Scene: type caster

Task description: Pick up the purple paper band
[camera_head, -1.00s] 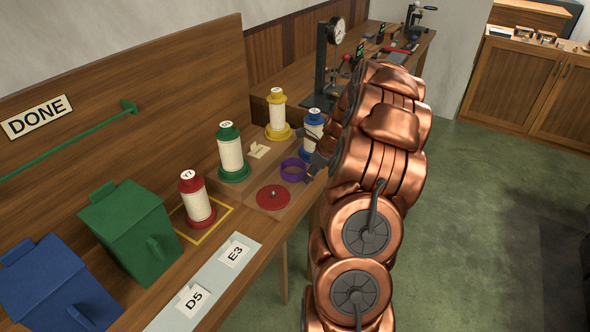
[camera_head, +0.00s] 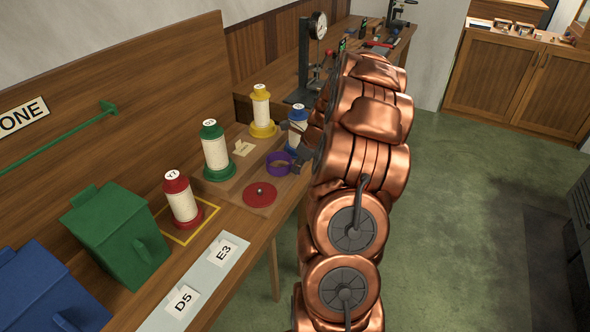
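The purple paper band (camera_head: 279,163) is a short open ring. It lies on the wooden bench between the red disc and the blue-capped spool. My gripper (camera_head: 293,148) is just to its right, at the end of my copper arm. Its dark fingers look spread apart, one beside the blue-capped spool and one close to the band's right side. I cannot tell whether the lower finger touches the band. Part of the gripper is hidden behind my arm.
The blue-capped spool (camera_head: 297,134) stands very near my fingers. Yellow (camera_head: 261,111), green (camera_head: 215,151) and red (camera_head: 181,200) spools stand to the left. A red disc (camera_head: 260,194) lies in front of the band. The green floor (camera_head: 450,220) on the right is clear.

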